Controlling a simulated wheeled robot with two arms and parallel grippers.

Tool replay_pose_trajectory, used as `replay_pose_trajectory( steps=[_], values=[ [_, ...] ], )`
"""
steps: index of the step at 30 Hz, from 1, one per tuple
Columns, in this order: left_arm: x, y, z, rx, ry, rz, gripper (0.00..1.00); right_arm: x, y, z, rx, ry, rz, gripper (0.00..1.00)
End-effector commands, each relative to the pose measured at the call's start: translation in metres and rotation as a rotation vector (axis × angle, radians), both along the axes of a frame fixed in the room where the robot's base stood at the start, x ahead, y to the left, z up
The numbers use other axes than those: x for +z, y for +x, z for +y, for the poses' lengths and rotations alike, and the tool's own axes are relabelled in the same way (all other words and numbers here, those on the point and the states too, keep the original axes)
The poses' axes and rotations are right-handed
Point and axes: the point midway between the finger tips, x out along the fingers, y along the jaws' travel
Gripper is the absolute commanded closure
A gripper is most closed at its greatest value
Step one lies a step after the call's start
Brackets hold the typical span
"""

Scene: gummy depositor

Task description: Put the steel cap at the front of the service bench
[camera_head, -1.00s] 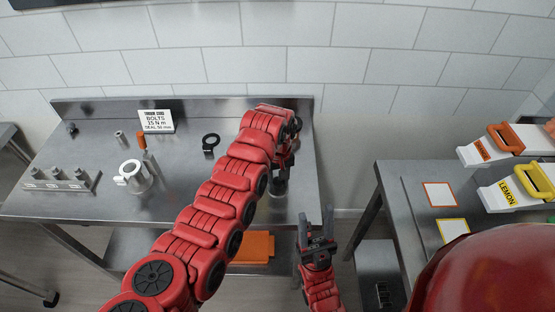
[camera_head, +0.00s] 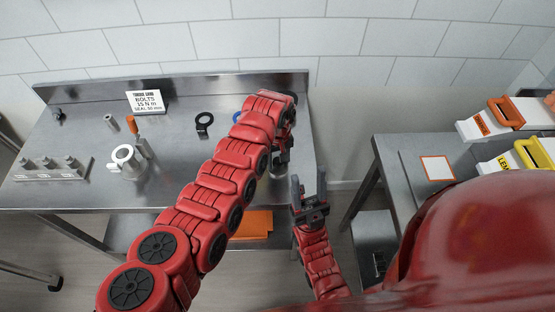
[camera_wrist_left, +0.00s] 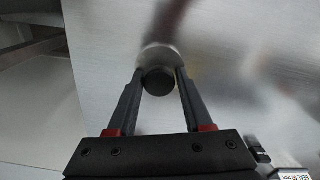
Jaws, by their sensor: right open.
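The steel cap (camera_wrist_left: 150,55), a round metal piece with a dark round knob on top, is near the right end of the service bench (camera_head: 90,195). In the head view it is mostly hidden below my left gripper (camera_head: 283,158). In the left wrist view the two fingers of my left gripper (camera_wrist_left: 160,85) stand on either side of the dark knob. I cannot tell whether they press on it. My right gripper (camera_head: 308,190) is open and empty, fingers pointing up, off the bench's right front corner.
On the bench stand a sign (camera_head: 145,102), a white-handled steel cup (camera_head: 128,162), a black ring tool (camera_head: 204,122) and a block with bolts (camera_head: 48,168). An orange item (camera_head: 252,225) lies below. Another steel table (camera_head: 405,170) is at the right. The bench's front middle is clear.

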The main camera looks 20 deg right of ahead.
Motion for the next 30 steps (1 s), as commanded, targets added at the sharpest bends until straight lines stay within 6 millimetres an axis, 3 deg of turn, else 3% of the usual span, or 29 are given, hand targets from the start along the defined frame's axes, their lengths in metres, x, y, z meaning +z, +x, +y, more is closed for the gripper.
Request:
replay_pose_trajectory(
  steps=[1,3,16,18,23,30],
  values=[
    [0.001,0.000,0.000,0.001,0.000,0.000,0.38,0.001,0.000,0.000,0.000,0.000,0.000,0.50],
    [0.001,0.000,0.000,0.001,0.000,0.000,0.26,0.001,0.000,0.000,0.000,0.000,-0.001,0.50],
    [0.008,0.000,0.000,0.001,0.000,0.000,0.26,0.008,0.000,0.000,0.000,0.000,-0.001,0.50],
    [0.009,0.001,0.000,0.001,-0.001,-0.002,0.26,0.002,0.000,0.000,0.000,0.000,-0.001,0.50],
    [0.030,0.001,0.000,0.002,-0.002,-0.002,0.26,-0.006,0.000,0.000,0.000,0.000,0.000,0.50],
    [0.089,0.002,0.000,0.003,-0.004,-0.006,0.26,-0.026,0.000,0.000,0.000,0.000,0.000,0.50]
  ],
)
